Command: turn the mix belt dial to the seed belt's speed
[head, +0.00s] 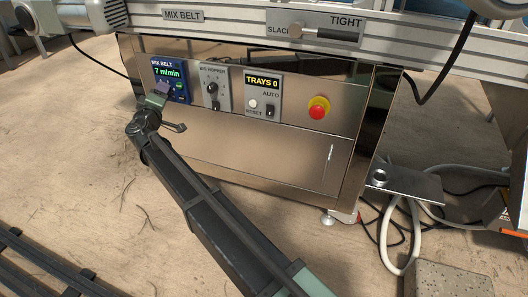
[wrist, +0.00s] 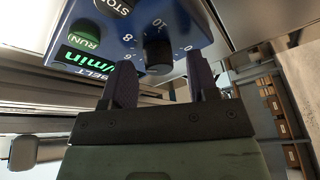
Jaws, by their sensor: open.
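The blue mix belt panel (head: 168,72) is on the left of the steel cabinet, and its green display reads 7 m/min. In the wrist view, its black dial (wrist: 158,48) shows among white numbers, including 6, 8 and 10. My gripper (wrist: 160,62) is open, with one dark finger on each side of the dial in the picture. A gap shows between each finger and the dial; I cannot tell whether the fingertips reach around it. In the head view my gripper (head: 161,91) is in front of the panel's lower part and hides the dial. I see no seed belt display.
The green RUN button (wrist: 84,38) and black STOP button (wrist: 113,6) are close to the dial.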

